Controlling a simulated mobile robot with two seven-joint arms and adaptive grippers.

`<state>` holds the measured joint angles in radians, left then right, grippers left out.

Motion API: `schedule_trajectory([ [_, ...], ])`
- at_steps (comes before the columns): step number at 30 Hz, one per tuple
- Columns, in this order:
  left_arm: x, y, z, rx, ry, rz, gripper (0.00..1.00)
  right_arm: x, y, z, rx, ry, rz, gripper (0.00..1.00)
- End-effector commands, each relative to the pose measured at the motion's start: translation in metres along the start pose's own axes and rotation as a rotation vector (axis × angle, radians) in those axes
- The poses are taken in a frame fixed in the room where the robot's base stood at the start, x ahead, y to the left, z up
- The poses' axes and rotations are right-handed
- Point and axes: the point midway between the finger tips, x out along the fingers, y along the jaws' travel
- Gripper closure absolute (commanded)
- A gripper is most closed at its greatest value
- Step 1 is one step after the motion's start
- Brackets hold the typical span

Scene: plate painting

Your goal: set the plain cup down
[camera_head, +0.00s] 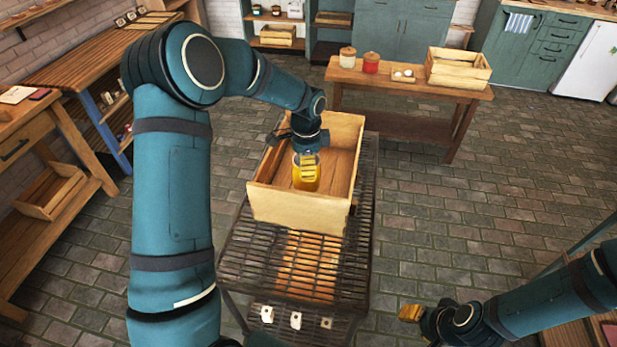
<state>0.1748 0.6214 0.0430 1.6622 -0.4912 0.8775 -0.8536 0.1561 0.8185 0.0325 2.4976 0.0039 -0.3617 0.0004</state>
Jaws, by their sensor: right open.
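I cannot make out a plain cup in the head view. My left gripper (306,172) points down inside an open wooden crate (298,208). Its yellow fingers are at a small amber, rounded object (299,184), which may be a jar or cup. The fingers overlap it in the picture, and I cannot tell whether they grip it. My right gripper (411,312) is at the lower right, open, its yellow fingertips pointing left. I see nothing in it.
The crate stands on a dark slatted grill (245,262) glowing orange below. Behind is a wooden table (440,91) with a white jar (347,59), a red jar (371,63) and another crate (458,68). A workbench (28,125) stands left. The brick floor between is clear.

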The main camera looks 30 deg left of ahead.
Motion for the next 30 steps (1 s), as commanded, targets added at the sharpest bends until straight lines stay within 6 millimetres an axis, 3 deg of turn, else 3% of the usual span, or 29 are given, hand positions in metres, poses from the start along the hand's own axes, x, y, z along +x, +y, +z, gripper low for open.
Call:
schedule_trajectory([
  [15, 0.051, -0.001, 0.0, 0.0, 0.0, -0.001, 0.69, -0.001, 0.0, 0.0, 0.0, 0.0, 0.0, 0.53],
  [26, 0.055, -0.001, 0.0, 0.0, 0.001, -0.002, 0.69, 0.002, 0.001, 0.0, 0.0, 0.0, 0.0, 0.53],
  [27, 0.055, -0.001, 0.0, -0.001, 0.0, -0.001, 0.09, 0.001, 0.0, 0.0, 0.0, 0.0, 0.0, 0.53],
  [28, 0.054, -0.001, 0.0, 0.0, 0.0, -0.001, 0.0, 0.001, 0.0, 0.0, 0.0, 0.0, 0.0, 0.53],
  [30, 0.054, -0.001, 0.0, -0.001, 0.0, -0.001, 0.0, 0.001, 0.0, 0.0, 0.0, 0.0, 0.0, 0.53],
])
